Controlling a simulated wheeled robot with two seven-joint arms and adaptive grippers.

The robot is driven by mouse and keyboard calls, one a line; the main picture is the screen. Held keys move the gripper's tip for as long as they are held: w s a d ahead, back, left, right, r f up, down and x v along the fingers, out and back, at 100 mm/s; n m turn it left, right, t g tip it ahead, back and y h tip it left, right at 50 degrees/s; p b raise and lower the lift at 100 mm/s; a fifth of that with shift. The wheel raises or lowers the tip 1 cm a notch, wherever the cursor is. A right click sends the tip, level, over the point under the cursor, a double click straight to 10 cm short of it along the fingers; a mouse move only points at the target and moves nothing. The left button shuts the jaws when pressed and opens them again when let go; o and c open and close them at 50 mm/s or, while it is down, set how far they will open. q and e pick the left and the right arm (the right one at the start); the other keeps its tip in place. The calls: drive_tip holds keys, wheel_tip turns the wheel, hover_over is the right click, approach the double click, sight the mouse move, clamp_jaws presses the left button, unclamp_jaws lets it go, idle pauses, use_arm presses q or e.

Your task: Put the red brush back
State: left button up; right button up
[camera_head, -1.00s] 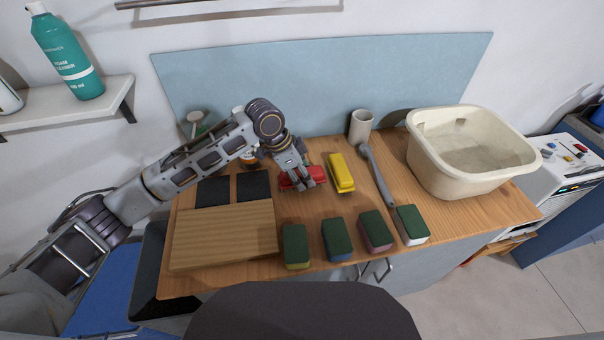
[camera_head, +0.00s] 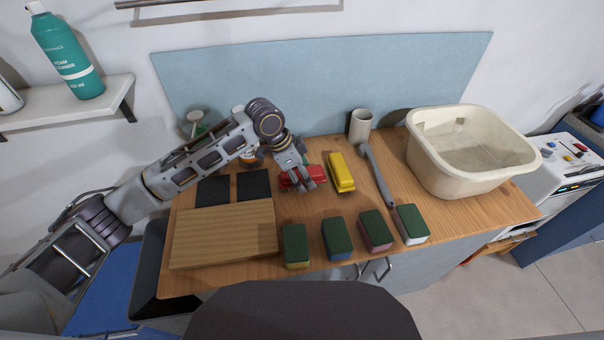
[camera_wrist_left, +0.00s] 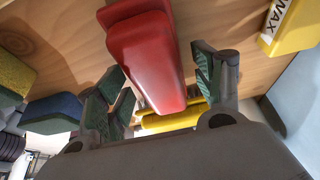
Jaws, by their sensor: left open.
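The red brush (camera_head: 317,173) lies on the wooden worktop, just left of the yellow brush (camera_head: 341,173). My left gripper (camera_head: 302,182) is at the red brush and partly covers it from above. In the left wrist view the red brush (camera_wrist_left: 150,62) lies between the two spread fingers of my left gripper (camera_wrist_left: 160,75), with a gap showing beside the right finger. Whether the left finger touches it I cannot tell. Two dark rectangular pads (camera_head: 254,185) lie left of the gripper, behind a wooden block (camera_head: 222,234). My right gripper is out of view.
Several green-topped sponges (camera_head: 337,238) line the front edge. A grey long-handled tool (camera_head: 377,174) lies right of the yellow brush, with a beige cup (camera_head: 360,128) behind. A cream basin (camera_head: 430,165) fills the right end. A blue panel (camera_head: 330,85) stands at the back.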

use_arm(q)
drive_tip(key=shift+a+r, duration=0.15)
drive_tip(key=shift+r, duration=0.3)
drive_tip(key=v, duration=0.4)
drive_tip(key=shift+a+r, duration=0.1)
drive_tip(key=shift+r, duration=0.05)
drive_tip(key=v, duration=0.5)
drive_tip(key=shift+r, duration=0.25)
wheel_tip(320, 180, up, 11)
drive_tip(key=p, duration=1)
drive_tip(key=shift+a, duration=0.3)
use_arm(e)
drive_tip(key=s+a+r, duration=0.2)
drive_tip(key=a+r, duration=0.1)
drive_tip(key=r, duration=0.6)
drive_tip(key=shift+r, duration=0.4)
